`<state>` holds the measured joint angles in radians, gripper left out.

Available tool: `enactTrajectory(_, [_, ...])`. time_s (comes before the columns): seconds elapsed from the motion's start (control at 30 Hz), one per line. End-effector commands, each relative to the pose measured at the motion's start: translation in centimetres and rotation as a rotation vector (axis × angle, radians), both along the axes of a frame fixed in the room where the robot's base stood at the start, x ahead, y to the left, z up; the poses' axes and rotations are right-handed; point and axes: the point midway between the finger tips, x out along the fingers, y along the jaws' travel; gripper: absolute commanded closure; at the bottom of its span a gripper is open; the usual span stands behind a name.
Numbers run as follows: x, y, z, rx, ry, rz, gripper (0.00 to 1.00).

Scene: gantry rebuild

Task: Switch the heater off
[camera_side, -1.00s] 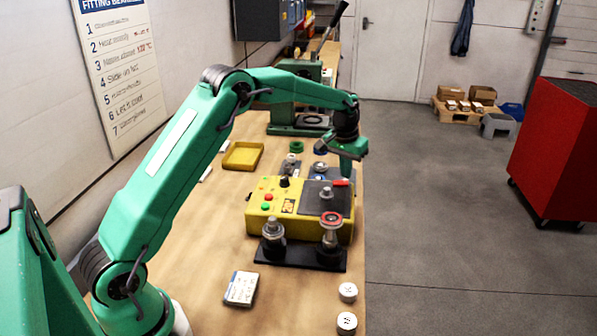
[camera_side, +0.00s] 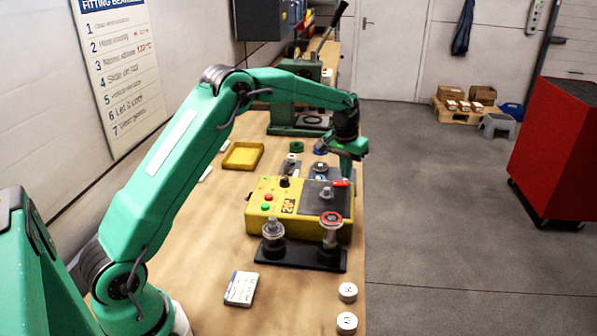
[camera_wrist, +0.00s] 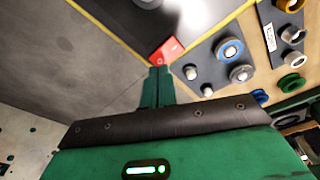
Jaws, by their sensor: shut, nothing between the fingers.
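The heater is a yellow box (camera_side: 262,227) on the bench, with a dark plate (camera_side: 318,194) on its top, a black knob (camera_side: 285,182) and green and red buttons. A red switch (camera_side: 341,183) sits at its far right edge. In the wrist view the red switch (camera_wrist: 168,51) lies just beyond my fingertips, with a light mark on it. My gripper (camera_side: 346,176) is shut and empty, pointing down at the switch; in the wrist view its fingertips (camera_wrist: 160,70) are at the switch's near edge. I cannot tell whether they touch it.
A black stand with two posts (camera_side: 300,254) is in front of the heater. A grey tray of rings and parts (camera_wrist: 215,70) lies beside it. A yellow tray (camera_side: 243,156), a green press (camera_side: 300,124), a card (camera_side: 241,288) and white discs (camera_side: 347,292) are also on the bench.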

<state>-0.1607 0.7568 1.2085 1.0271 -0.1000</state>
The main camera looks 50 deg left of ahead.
Motion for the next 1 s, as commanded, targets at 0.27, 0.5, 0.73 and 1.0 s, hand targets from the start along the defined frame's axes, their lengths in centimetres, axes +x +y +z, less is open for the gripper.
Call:
enactTrajectory(0.27, [-0.01,-0.01,-0.18,0.0,0.001,0.0,1.0])
enactTrajectory(0.5, [0.0,0.0,-0.45,0.0,0.001,0.0,1.0])
enactTrajectory(0.73, [0.0,0.0,-0.68,0.0,0.001,0.0,1.0])
enactTrajectory(1.0, [0.01,0.0,-0.97,0.0,0.0,0.0,1.0])
